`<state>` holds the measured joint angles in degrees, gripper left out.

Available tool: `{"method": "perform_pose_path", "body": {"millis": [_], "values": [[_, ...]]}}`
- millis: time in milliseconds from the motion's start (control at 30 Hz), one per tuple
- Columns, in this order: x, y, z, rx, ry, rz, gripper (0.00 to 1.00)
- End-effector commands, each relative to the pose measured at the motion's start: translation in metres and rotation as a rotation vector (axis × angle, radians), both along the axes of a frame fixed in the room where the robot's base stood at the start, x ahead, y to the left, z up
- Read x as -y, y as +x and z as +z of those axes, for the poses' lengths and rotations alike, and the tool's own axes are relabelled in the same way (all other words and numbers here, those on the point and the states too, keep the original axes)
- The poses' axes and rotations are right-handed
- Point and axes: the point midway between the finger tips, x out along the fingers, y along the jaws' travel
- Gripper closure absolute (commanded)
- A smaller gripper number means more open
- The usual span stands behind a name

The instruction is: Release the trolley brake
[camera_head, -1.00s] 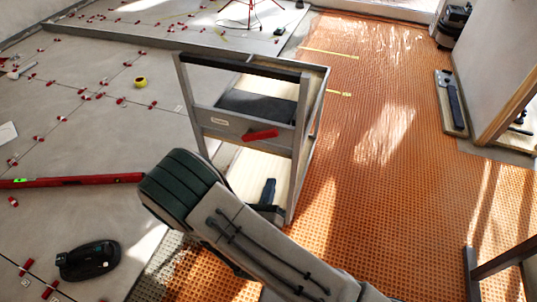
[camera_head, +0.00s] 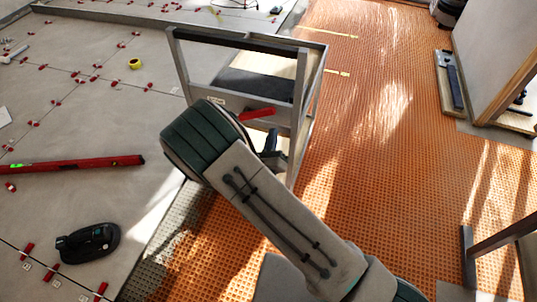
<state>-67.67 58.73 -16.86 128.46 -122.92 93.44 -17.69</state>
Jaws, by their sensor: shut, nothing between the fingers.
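The trolley (camera_head: 240,42) stands upright in the middle, a grey metal frame with a dark top bar and a dark upper tray. My arm crosses in front and hides the trolley's lower left part. A small dark piece that appears to be the end of my gripper (camera_head: 271,141) shows just below and right of the red lever. It is shut and empty. Most of it is hidden behind my arm, and I cannot tell whether it touches the lever.
Tiles with red clips cover the floor at left, with a red level (camera_head: 75,163), a black tool (camera_head: 88,243) and a yellow tape measure (camera_head: 135,63) on them. Orange matting (camera_head: 370,190) at right is mostly clear. A board with a trowel (camera_head: 451,82) lies by the wall.

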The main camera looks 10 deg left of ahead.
Motion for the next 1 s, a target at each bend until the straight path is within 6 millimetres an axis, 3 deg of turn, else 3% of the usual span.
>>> {"method": "perform_pose_path", "body": {"millis": [333,1000], "values": [[-0.018,0.005,0.032,0.002,0.002,0.001,1.0],[-0.013,0.009,0.041,-0.002,-0.029,-0.016,1.0]]}}
